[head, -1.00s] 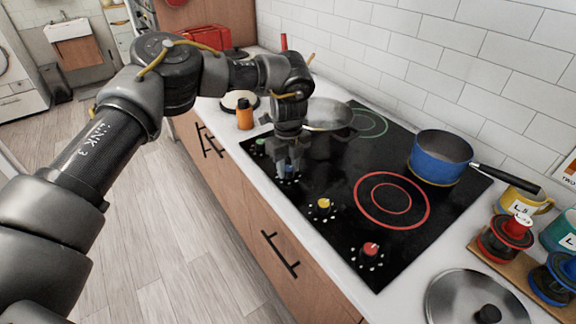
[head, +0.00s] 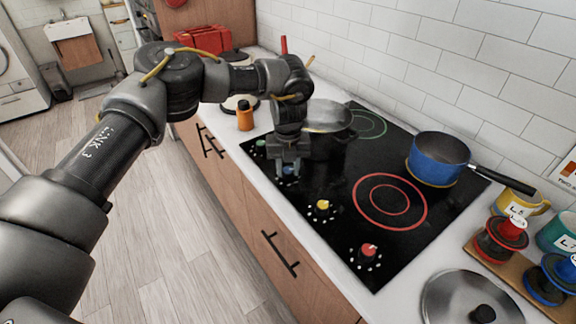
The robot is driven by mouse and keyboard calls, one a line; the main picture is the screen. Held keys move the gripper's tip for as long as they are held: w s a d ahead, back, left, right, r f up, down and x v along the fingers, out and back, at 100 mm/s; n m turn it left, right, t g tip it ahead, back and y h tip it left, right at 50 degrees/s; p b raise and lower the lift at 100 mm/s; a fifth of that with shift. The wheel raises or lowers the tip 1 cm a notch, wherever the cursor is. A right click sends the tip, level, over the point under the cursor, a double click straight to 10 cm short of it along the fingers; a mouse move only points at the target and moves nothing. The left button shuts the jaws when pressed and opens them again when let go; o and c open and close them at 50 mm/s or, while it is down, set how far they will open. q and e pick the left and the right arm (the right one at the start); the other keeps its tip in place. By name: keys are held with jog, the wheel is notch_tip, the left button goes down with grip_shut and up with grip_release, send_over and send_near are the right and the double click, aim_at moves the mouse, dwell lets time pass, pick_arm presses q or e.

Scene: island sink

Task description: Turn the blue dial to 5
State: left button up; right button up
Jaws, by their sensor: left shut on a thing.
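The blue dial (head: 288,169) is on the front edge of the black cooktop (head: 335,175), between the green dial and the yellow dial. My left gripper (head: 288,166) points down over it, with its fingers shut around the dial. The fingers hide much of the dial, and the number it is set to cannot be read. My right gripper is not in view.
A green dial (head: 260,147), a yellow dial (head: 322,205) and a red dial (head: 369,250) line the cooktop's front. A blue pot (head: 438,160) and a grey pot (head: 327,116) stand behind. An orange bottle (head: 244,119) stands left; a lid (head: 455,300) lies at front right.

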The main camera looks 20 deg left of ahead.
pick_arm(q)
jog(key=m, duration=0.3)
jog(key=shift+a+r+m, duration=0.1)
jog(key=shift+m, duration=0.3)
jog(key=m, duration=0.4)
jog(key=shift+m+p, duration=0.3)
jog(key=m, duration=1.3)
jog(key=shift+w+m, duration=0.1)
jog(key=shift+m, duration=0.2)
jog(key=m, duration=0.3)
jog(key=shift+m, duration=0.3)
jog(key=m, duration=0.4)
jog(key=shift+m, duration=2.3)
